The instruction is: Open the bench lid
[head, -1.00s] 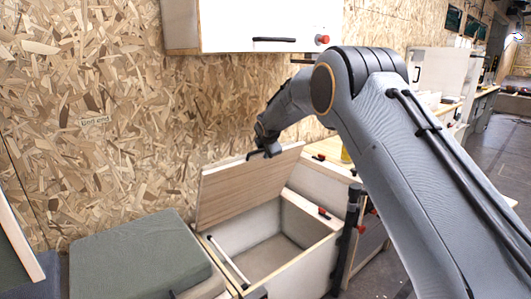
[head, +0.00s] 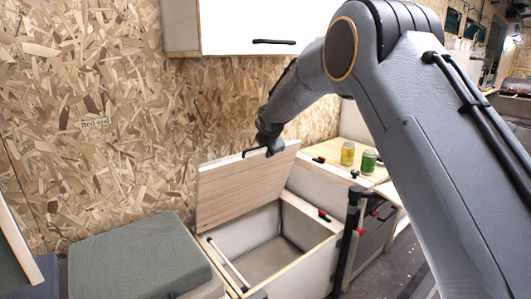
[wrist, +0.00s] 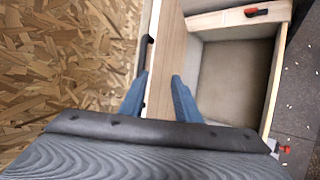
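The bench lid (head: 240,190) is a pale wooden panel, raised steeply on the wall side of the open bench box (head: 318,245). The box interior shows and looks empty. A black handle (head: 254,152) is at the lid's upper edge; it also shows in the wrist view (wrist: 148,48). My gripper (head: 270,148) is at the lid's upper edge beside the handle. In the wrist view my fingers (wrist: 160,85) are spread apart, one on each side of the lid edge. Contact with the lid cannot be told.
A green cushion (head: 138,255) lies on the bench at the left. A yellow can (head: 347,153) and a green can (head: 368,161) stand on the wooden counter at the right. A white wall cabinet (head: 245,25) hangs above. A black post (head: 349,235) stands at the box's right.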

